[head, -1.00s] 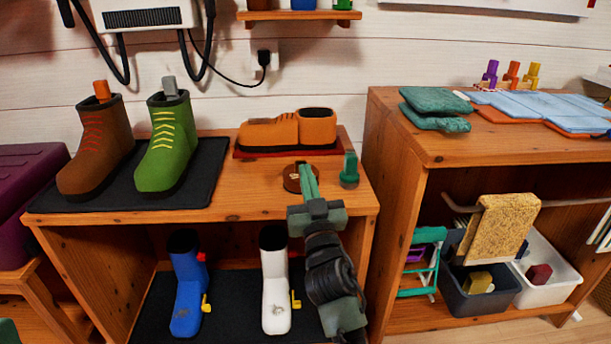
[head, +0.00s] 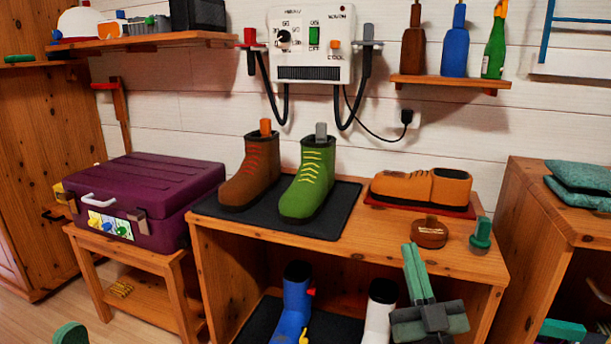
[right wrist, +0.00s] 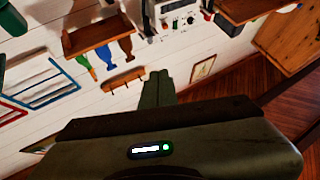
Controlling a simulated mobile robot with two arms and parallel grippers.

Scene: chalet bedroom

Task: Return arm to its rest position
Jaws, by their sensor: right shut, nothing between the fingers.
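My right gripper (head: 411,248) is shut and empty, its green fingers pointing up in front of the shoe bench (head: 480,262). The right forearm is mostly below the head view. My left gripper is not recognisable in either view.
Brown boot (head: 250,178), green boot (head: 308,185), orange shoe (head: 420,188) and green-handled item (head: 481,237) stand on the bench. Blue (head: 293,305) and white (head: 379,312) boots are below. A purple case (head: 165,190) is left; a wooden cabinet (head: 535,225) is right. A rounded green thing (head: 70,335) is unclear.

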